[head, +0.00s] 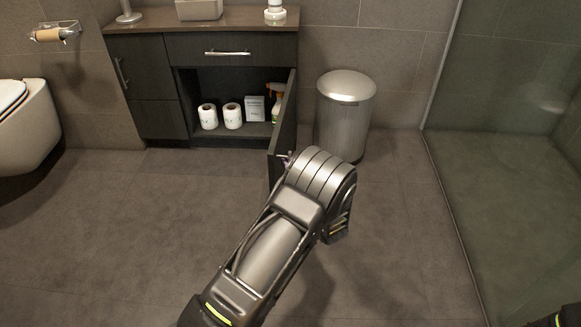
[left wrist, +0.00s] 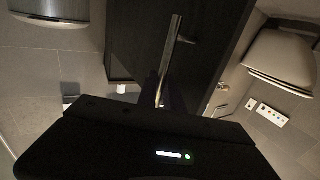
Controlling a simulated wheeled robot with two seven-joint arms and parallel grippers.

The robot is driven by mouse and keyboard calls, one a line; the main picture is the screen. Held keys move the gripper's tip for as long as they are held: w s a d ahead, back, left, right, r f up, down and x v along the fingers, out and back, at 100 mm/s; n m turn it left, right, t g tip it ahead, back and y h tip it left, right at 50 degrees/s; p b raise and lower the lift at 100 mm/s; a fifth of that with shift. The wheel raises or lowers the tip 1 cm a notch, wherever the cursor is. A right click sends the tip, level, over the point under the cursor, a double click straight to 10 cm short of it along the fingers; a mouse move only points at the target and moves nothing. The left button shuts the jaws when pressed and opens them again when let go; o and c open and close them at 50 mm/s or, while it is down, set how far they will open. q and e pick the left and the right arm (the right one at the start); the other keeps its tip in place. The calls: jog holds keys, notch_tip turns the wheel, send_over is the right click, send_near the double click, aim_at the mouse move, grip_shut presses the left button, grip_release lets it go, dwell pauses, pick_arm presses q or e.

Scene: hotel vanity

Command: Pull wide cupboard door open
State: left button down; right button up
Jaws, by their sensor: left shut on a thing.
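The wide cupboard door (head: 287,118) of the dark vanity stands swung far out, seen nearly edge-on in the head view. Its long metal bar handle (left wrist: 171,55) shows in the left wrist view, running down to my left gripper (left wrist: 160,100). My left gripper (head: 284,160) is at the door's outer end in the head view and is shut on the handle; its fingertips are mostly hidden by my wrist. My right gripper is out of view; only a dark piece of my own body shows at the bottom right corner.
Inside the open cupboard (head: 258,128) are two paper rolls (head: 233,116), a pale box (head: 254,108) and a spray bottle (head: 276,101). A metal bin (head: 344,115) stands right of the door. A toilet (head: 25,125) is at left, a glass panel (head: 510,150) at right. The front floor is clear.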

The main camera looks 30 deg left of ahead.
pick_arm(q)
jog(key=shift+w+r, duration=0.15)
jog(key=c, duration=1.5)
grip_release()
jog(key=p+v, duration=0.2)
jog(key=v, duration=0.5)
jog(key=shift+s+d+p, duration=0.25)
jog(key=shift+p, duration=0.1)
jog(key=shift+f, duration=0.2)
